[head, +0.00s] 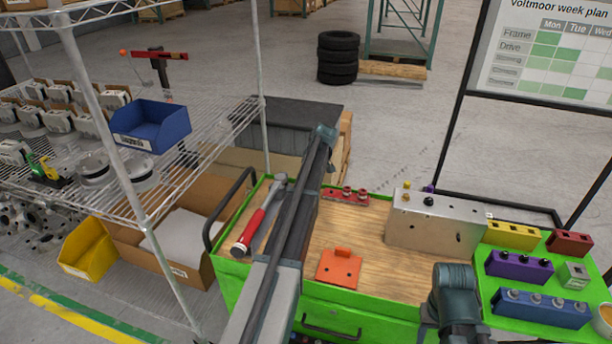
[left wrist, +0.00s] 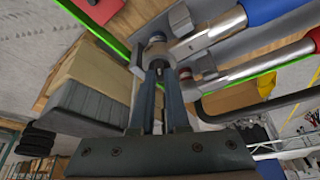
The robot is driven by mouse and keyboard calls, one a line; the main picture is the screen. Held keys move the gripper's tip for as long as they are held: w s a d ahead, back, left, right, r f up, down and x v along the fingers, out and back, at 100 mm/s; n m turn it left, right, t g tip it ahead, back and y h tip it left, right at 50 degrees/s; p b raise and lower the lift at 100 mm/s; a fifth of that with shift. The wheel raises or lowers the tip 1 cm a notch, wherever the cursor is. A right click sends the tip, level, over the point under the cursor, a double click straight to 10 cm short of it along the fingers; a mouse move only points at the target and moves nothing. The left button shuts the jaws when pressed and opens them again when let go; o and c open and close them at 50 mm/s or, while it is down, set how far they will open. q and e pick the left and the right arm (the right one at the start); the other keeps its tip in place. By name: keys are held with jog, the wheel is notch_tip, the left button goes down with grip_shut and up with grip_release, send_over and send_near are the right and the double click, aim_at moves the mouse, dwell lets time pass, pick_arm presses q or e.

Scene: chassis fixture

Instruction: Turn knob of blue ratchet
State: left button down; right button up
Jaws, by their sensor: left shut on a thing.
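The blue ratchet (left wrist: 240,14) shows in the left wrist view, with its blue handle at the top right and its metal shaft running to a head near the picture's middle. My left gripper (left wrist: 158,72) is shut on the small knob at that head, whose contact is partly hidden between the fingertips. In the head view my left arm covers the blue ratchet and the gripper. The red ratchet (head: 256,224) lies on the left side of the bench, and it also shows close beside the blue one in the left wrist view (left wrist: 266,84). My right gripper is out of view.
The green-edged wooden bench (head: 383,270) holds an orange plate (head: 339,269), a red bracket (head: 345,196) and a metal box (head: 436,226). Colored blocks stand on the green surface (head: 568,251) at right. A wire shelf (head: 215,125) stands left; bare wood lies around the orange plate.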

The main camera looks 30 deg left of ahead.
pick_arm(q)
jog(key=n, duration=0.2)
jog(key=n+g, duration=0.1)
jog(key=n, duration=0.1)
jog(key=n+g, duration=0.1)
jog(key=shift+w+n, duration=0.3)
jog(key=shift+n, duration=0.1)
jog(key=shift+d, duration=0.1)
dwell(0.3)
jog(key=c, duration=0.9)
grip_release()
jog(key=shift+g, duration=0.3)
jog(key=p+v, duration=1.2)
jog(key=v, duration=0.1)
jog(key=shift+r+p, duration=0.4)
jog(key=shift+f, duration=0.1)
